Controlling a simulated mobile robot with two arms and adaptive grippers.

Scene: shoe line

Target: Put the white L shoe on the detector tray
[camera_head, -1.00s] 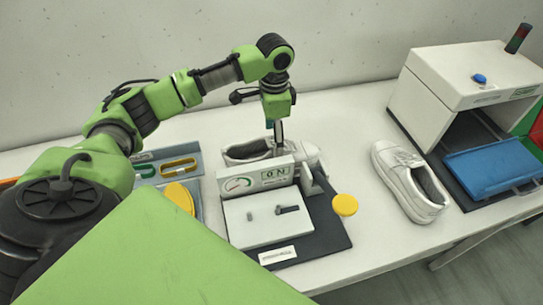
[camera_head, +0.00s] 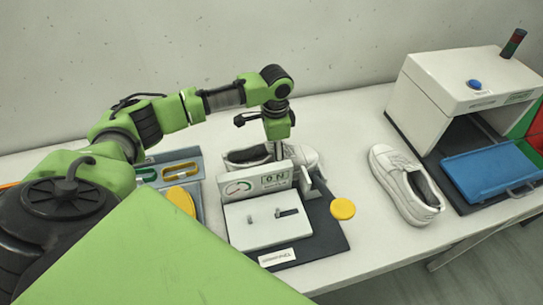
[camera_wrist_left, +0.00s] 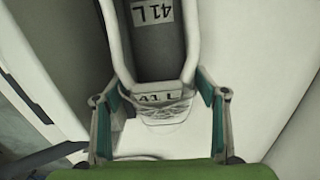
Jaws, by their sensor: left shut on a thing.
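A white shoe (camera_head: 298,158) stands on the table behind the gauge device, which hides its lower part. In the left wrist view the same white shoe (camera_wrist_left: 119,50) shows its opening, with "41 L" on the insole. My left gripper (camera_head: 278,152) points down over this shoe. In the wrist view my left gripper (camera_wrist_left: 162,112) has a finger on either side of one end and is shut on the shoe. A second white shoe (camera_head: 388,163) lies on the table to the right. The blue detector tray (camera_head: 490,170) sits at the mouth of the white detector box. My right gripper is not in view.
A grey tray (camera_head: 190,160) with coloured pieces is at left. The white detector box (camera_head: 450,85) stands at far right.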

